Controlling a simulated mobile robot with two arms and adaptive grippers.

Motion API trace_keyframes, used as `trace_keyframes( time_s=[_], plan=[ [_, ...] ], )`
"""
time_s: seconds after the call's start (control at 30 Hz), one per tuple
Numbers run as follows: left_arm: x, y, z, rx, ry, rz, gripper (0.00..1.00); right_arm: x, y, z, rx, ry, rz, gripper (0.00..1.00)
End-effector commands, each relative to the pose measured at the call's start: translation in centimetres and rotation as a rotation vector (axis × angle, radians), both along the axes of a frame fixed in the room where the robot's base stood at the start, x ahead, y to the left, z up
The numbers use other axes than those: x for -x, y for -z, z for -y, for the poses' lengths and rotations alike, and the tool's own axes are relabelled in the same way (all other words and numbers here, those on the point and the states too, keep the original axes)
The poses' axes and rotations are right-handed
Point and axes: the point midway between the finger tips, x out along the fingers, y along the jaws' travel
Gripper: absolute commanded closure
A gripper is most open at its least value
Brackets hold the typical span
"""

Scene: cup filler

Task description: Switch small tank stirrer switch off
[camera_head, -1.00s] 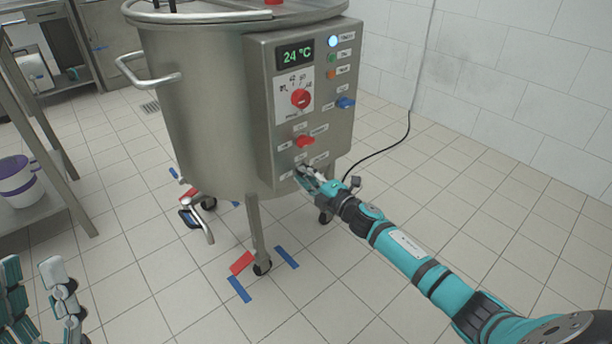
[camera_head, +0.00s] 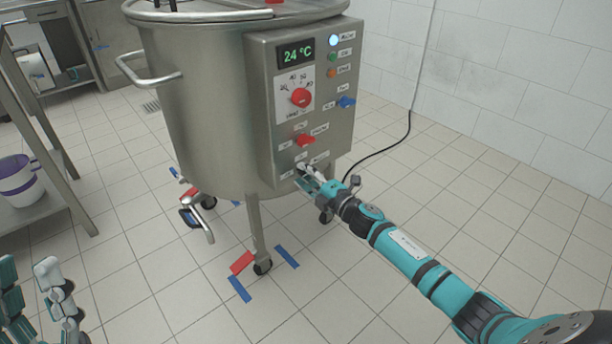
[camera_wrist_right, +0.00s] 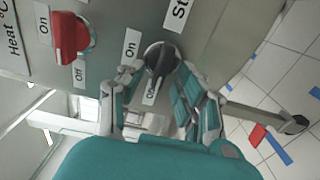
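The stirrer switch (camera_wrist_right: 160,60) is a dark rotary knob low on the tank's control panel (camera_head: 262,100). In the right wrist view an "On" label lies to its left and an "Off" label at its lower side; its handle points down toward "Off". My right gripper (camera_head: 309,176) is at the switch in the head view. In the right wrist view its two fingers (camera_wrist_right: 158,80) are spread on either side of the knob, with gaps to the handle. My left gripper (camera_head: 36,285) is at the lower left in the head view, fingers apart and empty, far from the tank.
Above the switch are a red heat switch (camera_head: 304,140), a red temperature dial (camera_head: 300,97), a blue switch (camera_head: 346,102) and a 24 °C display (camera_head: 296,54). The tank (camera_head: 195,110) stands on wheeled legs. A table with a bucket (camera_head: 18,181) is at left. Floor at right is clear.

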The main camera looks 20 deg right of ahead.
Motion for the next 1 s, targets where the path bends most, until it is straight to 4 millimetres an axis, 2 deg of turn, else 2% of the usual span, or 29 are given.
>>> trace_keyframes(
  time_s=[0.17, 0.27, 0.7, 0.83, 1.0],
  plan=[
    [-0.1, 0.3, 0.0, 0.002, 0.000, -0.013, 0.60, 0.1, 0.0, 0.1, -0.001, 0.001, 0.000, 0.65],
    [-0.1, 0.2, 0.0, 0.002, 0.000, -0.010, 0.60, 0.8, 0.0, 0.3, -0.001, 0.002, 0.000, 0.65],
    [0.0, 0.1, 0.0, 0.001, -0.001, -0.003, 0.60, 9.1, 0.1, 2.4, 0.001, 0.000, -0.003, 0.65],
    [0.0, 0.0, 0.0, 0.000, 0.000, -0.003, 0.60, 10.6, 0.1, 2.9, -0.001, 0.000, -0.002, 0.65],
    [0.0, 0.0, 0.0, 0.000, 0.000, -0.002, 0.60, 11.5, 0.0, 3.1, -0.001, 0.000, 0.000, 0.65]
  ],
)
